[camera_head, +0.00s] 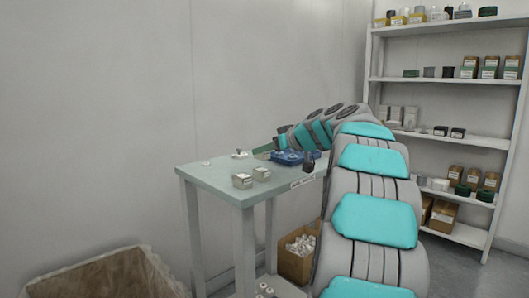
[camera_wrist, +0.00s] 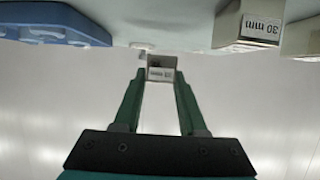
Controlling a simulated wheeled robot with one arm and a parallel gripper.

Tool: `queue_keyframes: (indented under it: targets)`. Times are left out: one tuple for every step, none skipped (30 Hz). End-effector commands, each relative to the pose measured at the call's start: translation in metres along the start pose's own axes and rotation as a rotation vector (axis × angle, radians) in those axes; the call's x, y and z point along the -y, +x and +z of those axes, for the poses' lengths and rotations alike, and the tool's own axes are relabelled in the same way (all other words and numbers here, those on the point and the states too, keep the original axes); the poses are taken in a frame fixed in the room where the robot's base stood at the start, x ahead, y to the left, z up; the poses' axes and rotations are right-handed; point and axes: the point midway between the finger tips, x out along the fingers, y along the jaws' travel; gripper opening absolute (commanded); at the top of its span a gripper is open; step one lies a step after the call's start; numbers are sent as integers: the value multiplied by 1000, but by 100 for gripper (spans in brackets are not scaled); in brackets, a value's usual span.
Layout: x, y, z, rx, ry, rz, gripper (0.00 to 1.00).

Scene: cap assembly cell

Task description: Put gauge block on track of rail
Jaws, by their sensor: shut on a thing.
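My gripper (camera_wrist: 160,75) is shut on a small grey block (camera_wrist: 160,72) with a pale label, held between the tips of its two green fingers. The label's text is too small to read. In the head view my gripper (camera_head: 251,152) is low over the far part of the table, with a small pale thing at its tips. A larger pale block marked "30 mm" (camera_wrist: 256,24) stands at the upper right of the wrist view. I cannot make out a rail or its track in either view.
A blue holder (camera_head: 292,158) is on the table (camera_head: 212,180), right of my gripper. Two pale labelled blocks (camera_head: 243,181) (camera_head: 262,174) stand near the front edge. A small white disc (camera_head: 205,163) lies at the left. A wall is behind; a shelf (camera_head: 440,82) stands right.

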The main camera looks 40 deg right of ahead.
Motion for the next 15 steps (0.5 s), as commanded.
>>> queue_keyframes:
  targets:
    - [4,-4,0,-2,-2,0,0]
    - [6,-7,1,-3,-2,1,0]
    - [9,-10,2,-3,-2,1,0]
    - [11,-13,2,-3,-2,1,0]
    - [14,-16,4,-2,-2,0,0]
    - [17,-19,5,-2,-1,-1,0]
    - [20,-22,6,-3,0,-2,0]
    - [22,-26,7,-4,-1,-1,0]
    - [26,-31,8,-3,-2,0,0]
    - [29,-35,8,-4,-3,0,0]
    - [33,-39,9,-5,-3,0,0]
    - [37,-44,11,-4,-3,0,0]
    - [40,-48,13,-4,-2,-1,0]
    - [42,-51,14,-3,0,-1,0]
    - [46,-56,16,-3,0,-1,0]
